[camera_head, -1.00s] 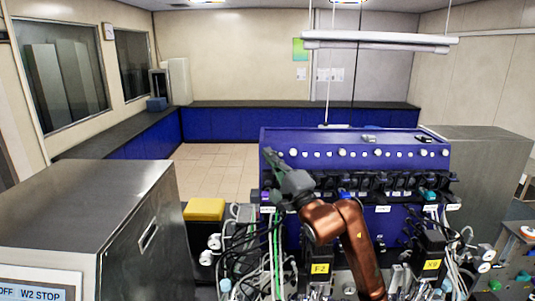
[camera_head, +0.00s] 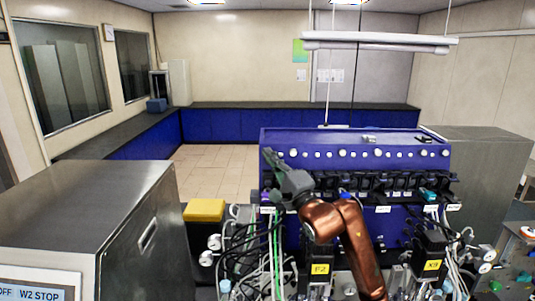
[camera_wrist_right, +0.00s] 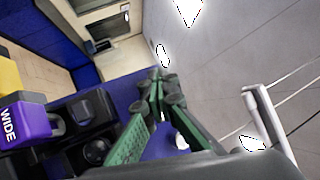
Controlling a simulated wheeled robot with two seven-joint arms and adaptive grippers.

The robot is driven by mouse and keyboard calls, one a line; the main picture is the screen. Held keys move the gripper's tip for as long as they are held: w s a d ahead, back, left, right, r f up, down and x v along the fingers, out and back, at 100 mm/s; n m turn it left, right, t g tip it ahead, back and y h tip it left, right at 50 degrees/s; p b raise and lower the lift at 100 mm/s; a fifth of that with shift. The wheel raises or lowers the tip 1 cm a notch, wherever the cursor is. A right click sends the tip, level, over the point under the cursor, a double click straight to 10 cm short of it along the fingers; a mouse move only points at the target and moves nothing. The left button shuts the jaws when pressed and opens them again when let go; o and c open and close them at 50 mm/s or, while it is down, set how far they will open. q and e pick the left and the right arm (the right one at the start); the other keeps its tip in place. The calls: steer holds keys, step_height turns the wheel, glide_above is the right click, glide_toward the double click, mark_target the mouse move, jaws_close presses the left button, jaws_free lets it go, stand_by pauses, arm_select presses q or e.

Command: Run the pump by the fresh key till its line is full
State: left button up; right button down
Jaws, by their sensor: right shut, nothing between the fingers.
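My right gripper (camera_head: 267,154) is shut and empty, at the left end of the blue pump console (camera_head: 350,142). In the right wrist view its green fingers (camera_wrist_right: 166,88) are closed together and point up and away. A purple key marked "WIDE" (camera_wrist_right: 22,122) is at the left of that view, apart from the fingers. A black key with a round knob (camera_wrist_right: 95,150) is beside it. I cannot make out a key marked fresh, and the fill of the pump line cannot be told. My left gripper is not in view.
Tubes and cables hang thickly below the console, including green lines (camera_head: 276,240). A black unit marked P2 (camera_head: 320,268) and another with a yellow label (camera_head: 432,265) stand in front. A steel cabinet (camera_head: 90,215) is at the left. A lamp bar (camera_head: 375,40) hangs above.

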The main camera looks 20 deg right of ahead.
steer(key=shift+s+a+r, duration=0.15)
steer(key=shift+s+a, duration=0.1)
steer(key=shift+s, duration=0.2)
steer(key=shift+s+a+r, duration=0.1)
steer(key=shift+s+a, duration=0.1)
steer(key=shift+s, duration=0.25)
steer(key=shift+s+a+r+b, duration=0.2)
steer(key=shift+s+a+b, duration=0.15)
steer(key=shift+s, duration=0.3)
steer(key=shift+s+a+r, duration=0.15)
steer(key=shift+s+a, duration=0.1)
steer(key=shift+s, duration=0.25)
steer(key=shift+s+a+r, duration=0.15)
steer(key=shift+s+a, duration=0.05)
steer(key=shift+s, duration=0.35)
steer(key=shift+s+a+r, duration=0.15)
steer(key=shift+s+a, duration=0.1)
steer(key=shift+s, duration=0.25)
steer(key=shift+w+d+b, duration=0.1)
steer(key=shift+w+b, duration=0.05)
steer(key=shift+b, duration=0.2)
steer(key=shift+w+d+f+b, duration=0.25)
steer(key=shift+w+d+b, duration=0.1)
steer(key=shift+w, duration=0.25)
steer(key=shift+w+d+f+b, duration=0.2)
steer(key=shift+w+b, duration=0.1)
steer(key=shift+w, duration=0.4)
steer(key=shift+w+d, duration=0.15)
steer(key=shift+w, duration=0.1)
